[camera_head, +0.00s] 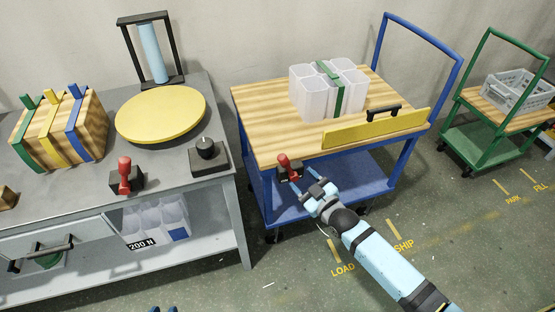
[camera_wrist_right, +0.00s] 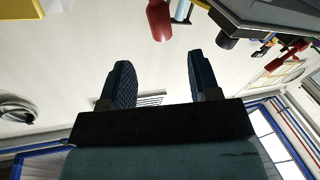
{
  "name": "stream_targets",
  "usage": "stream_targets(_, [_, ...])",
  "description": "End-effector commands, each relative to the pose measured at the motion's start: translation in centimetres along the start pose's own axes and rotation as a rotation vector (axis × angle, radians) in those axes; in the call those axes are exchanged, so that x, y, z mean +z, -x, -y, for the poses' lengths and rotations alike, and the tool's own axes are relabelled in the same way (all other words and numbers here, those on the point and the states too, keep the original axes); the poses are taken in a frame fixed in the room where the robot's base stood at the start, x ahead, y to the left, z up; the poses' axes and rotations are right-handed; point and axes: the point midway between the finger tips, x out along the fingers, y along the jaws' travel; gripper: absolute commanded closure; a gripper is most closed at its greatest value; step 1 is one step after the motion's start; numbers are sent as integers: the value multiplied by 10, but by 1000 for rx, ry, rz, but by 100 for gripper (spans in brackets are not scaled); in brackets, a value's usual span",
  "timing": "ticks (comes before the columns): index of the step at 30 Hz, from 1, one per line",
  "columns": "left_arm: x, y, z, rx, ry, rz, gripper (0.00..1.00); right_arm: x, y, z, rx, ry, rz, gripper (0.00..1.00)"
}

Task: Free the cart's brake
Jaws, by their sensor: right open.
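The cart (camera_head: 330,185) is blue with a wooden top. A red brake lever (camera_head: 284,161) on a dark base sits at its near left corner. My right gripper (camera_head: 305,183) is open and empty, just to the right of and below the lever, apart from it. In the right wrist view, a red handle (camera_wrist_right: 160,20) shows at the top edge, beyond the open fingers (camera_wrist_right: 158,65); its upper part is cut off. Of my left gripper (camera_head: 163,309), only two separated blue tips show at the bottom edge, over the floor.
The cart carries clear bins (camera_head: 313,98) with a green strap and a yellow panel (camera_head: 375,129) with a black handle. The grey bench (camera_head: 75,205) at left holds another red lever (camera_head: 124,174), a black knob (camera_head: 206,147) and a yellow disc (camera_head: 160,114). A green cart (camera_head: 480,147) stands at right.

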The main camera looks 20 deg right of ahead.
Motion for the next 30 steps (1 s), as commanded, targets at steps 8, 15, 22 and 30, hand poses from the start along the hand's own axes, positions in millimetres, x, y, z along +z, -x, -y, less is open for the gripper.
stream_targets(8, [5,-4,0,-1,-1,0,67,-1,-62,0,1,-1,-3,44])
stream_targets(15, [8,-5,2,-1,-13,0,67,0,-101,0,1,-1,-1,44])
stream_targets(22, [8,-5,3,-1,-20,-1,67,0,-114,0,0,-1,0,44])
stream_targets(30, [8,-5,2,-1,-17,-3,67,0,-115,1,0,-1,0,48])
